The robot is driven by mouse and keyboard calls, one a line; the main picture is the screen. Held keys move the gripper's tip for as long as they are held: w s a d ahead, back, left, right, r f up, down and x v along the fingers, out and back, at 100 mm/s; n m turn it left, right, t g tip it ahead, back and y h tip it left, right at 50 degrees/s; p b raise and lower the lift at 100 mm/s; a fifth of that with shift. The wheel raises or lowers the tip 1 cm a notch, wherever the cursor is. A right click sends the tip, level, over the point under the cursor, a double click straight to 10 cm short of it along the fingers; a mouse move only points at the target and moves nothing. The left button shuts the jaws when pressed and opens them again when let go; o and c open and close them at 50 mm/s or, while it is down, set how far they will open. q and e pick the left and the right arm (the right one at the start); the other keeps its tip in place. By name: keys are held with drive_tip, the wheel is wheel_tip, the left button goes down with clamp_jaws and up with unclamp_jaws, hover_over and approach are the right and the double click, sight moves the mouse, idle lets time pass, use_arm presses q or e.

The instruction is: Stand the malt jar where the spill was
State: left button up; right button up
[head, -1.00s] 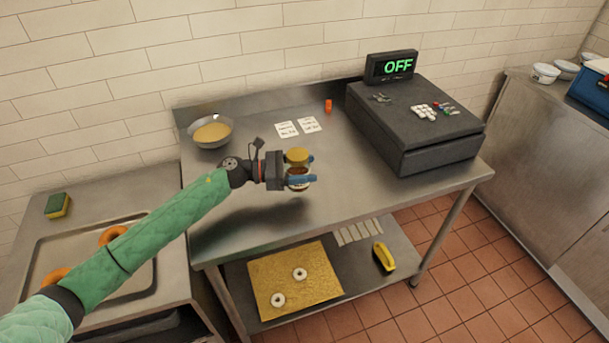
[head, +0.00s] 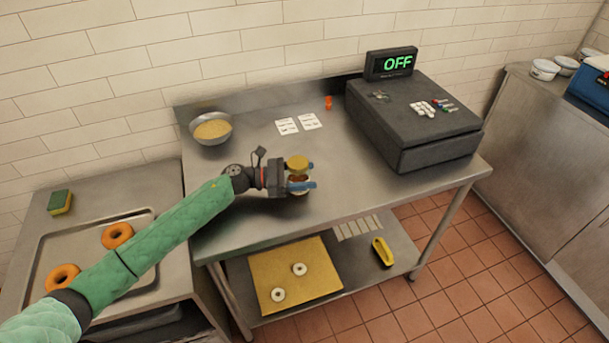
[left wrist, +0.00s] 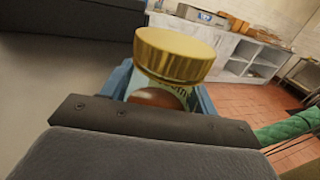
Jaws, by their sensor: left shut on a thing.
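The malt jar (head: 297,166) has a gold lid and a brown body with a pale label. My left gripper (head: 301,184) is shut on it, with blue fingers on either side, over the front middle of the steel table (head: 240,215). The jar looks upright. It is at or just above the tabletop; I cannot tell whether its base touches. In the left wrist view the gold lid (left wrist: 175,54) and part of the label show above the gripper; the base is hidden. No spill is visible on the table. My right gripper is not in view.
A bowl of yellowish contents (head: 213,130), white cards (head: 298,124) and a small orange item (head: 328,102) stand toward the back. A dark cash register (head: 415,125) fills the right end. A tray of bagels (head: 150,220) and a sponge (head: 60,201) are at left.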

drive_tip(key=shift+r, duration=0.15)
use_arm(q)
drive_tip(key=o, duration=1.3)
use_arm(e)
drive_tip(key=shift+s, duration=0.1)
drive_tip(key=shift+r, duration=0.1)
use_arm(q)
drive_tip(key=shift+r, duration=0.1)
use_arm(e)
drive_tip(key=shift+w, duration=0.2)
use_arm(q)
drive_tip(key=shift+a, duration=0.45)
drive_tip(key=a+b, duration=0.1)
drive_tip(key=a, duration=0.2)
drive_tip(key=a+b, duration=0.2)
drive_tip(key=a, duration=0.2)
drive_tip(key=a+b, duration=0.1)
drive_tip(key=a, duration=0.2)
drive_tip(key=shift+s+a+b, duration=0.25)
drive_tip(key=shift+s+b, duration=0.05)
drive_tip(key=shift+a, duration=0.3)
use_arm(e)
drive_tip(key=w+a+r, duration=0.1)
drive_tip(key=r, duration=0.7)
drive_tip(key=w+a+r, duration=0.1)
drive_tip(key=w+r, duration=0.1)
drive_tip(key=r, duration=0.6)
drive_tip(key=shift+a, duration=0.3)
